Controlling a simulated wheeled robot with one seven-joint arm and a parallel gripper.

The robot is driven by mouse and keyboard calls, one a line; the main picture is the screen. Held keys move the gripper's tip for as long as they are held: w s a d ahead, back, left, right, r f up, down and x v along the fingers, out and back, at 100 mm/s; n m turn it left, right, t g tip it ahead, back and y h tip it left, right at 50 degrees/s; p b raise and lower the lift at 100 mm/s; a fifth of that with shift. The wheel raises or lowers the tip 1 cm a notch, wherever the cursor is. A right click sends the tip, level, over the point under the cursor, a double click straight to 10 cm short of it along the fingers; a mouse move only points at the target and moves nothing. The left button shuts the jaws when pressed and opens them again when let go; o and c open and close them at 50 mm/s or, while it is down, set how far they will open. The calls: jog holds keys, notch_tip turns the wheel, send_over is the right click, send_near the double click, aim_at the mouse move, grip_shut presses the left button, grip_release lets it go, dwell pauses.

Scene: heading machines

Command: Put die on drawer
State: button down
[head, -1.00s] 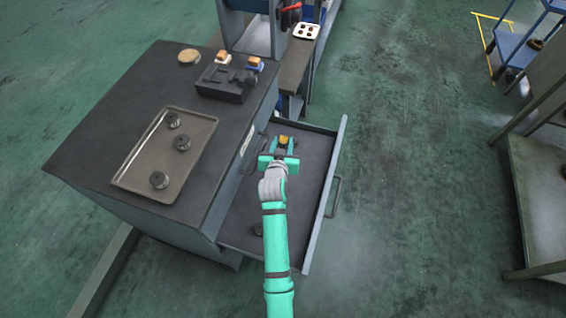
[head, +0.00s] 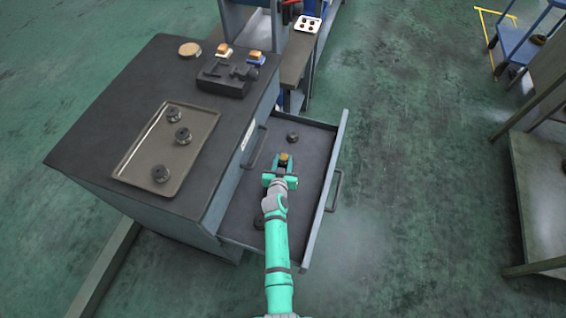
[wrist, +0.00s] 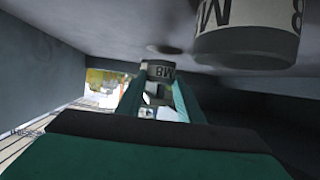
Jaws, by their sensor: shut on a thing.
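My gripper (head: 284,163) is inside the open drawer (head: 313,175), shut on a small die (head: 284,157) that looks tan on top in the head view. One dark die (head: 292,137) stands in the drawer beyond my gripper. Another die (head: 260,222) stands near my wrist, partly hidden by my arm; a large banded die (wrist: 246,40) shows close by in the wrist view.
The cabinet top (head: 110,110) carries a tray (head: 142,152) with three dark dies, a black fixture (head: 224,78) and a round tan disc (head: 190,49). The drawer's front wall (head: 328,190) and side walls enclose my gripper. Bare drawer floor shows around my gripper.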

jog(key=shift+f, duration=0.65)
jog(key=shift+f, duration=0.1)
jog(key=c, duration=1.2)
grip_release()
jog(key=shift+f, duration=0.1)
jog(key=v, duration=1.2)
